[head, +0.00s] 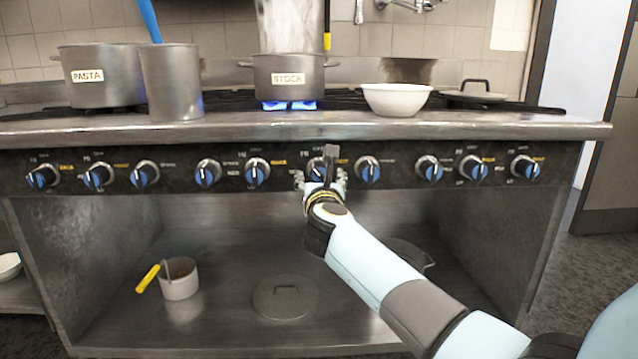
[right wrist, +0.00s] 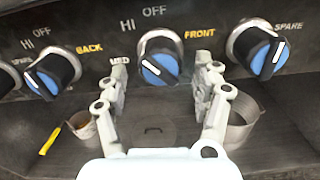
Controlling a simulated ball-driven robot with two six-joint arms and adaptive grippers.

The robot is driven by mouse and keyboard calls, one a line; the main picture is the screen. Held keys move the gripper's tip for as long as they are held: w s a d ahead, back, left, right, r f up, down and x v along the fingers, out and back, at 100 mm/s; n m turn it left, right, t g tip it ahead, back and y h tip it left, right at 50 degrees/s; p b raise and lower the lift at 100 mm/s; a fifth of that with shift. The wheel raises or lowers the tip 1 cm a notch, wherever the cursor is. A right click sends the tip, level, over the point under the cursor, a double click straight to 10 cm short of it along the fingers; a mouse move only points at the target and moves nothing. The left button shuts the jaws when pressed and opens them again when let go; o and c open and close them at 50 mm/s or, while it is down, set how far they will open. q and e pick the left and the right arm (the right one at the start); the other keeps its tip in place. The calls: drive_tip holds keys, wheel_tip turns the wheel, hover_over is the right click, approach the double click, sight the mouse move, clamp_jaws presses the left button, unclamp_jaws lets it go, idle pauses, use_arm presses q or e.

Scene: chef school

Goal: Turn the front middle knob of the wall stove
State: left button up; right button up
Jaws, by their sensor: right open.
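The wall stove (head: 400,130) has a black front panel with a row of blue knobs. The middle knob labelled FRONT (right wrist: 160,64) is centred in the right wrist view; in the head view my right gripper partly covers it. My right gripper (right wrist: 162,72) is open, with one finger on each side of this knob. I cannot tell whether the fingers touch it. The BACK knob (right wrist: 50,78) is left of the gripper and the SPARE knob (right wrist: 262,52) is right of it. My left gripper is not in view.
A STOCK pot (head: 289,78) stands over a lit blue flame. A PASTA pot (head: 100,76), a tall metal pot (head: 172,82) and a white bowl (head: 396,99) are also on the stovetop. Below, a shelf holds a small pot (head: 179,282) and a lid (head: 285,300).

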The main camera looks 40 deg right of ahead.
drive_tip(key=shift+w+d, duration=0.3)
drive_tip(key=shift+w, duration=0.15)
drive_tip(key=c, duration=1.2)
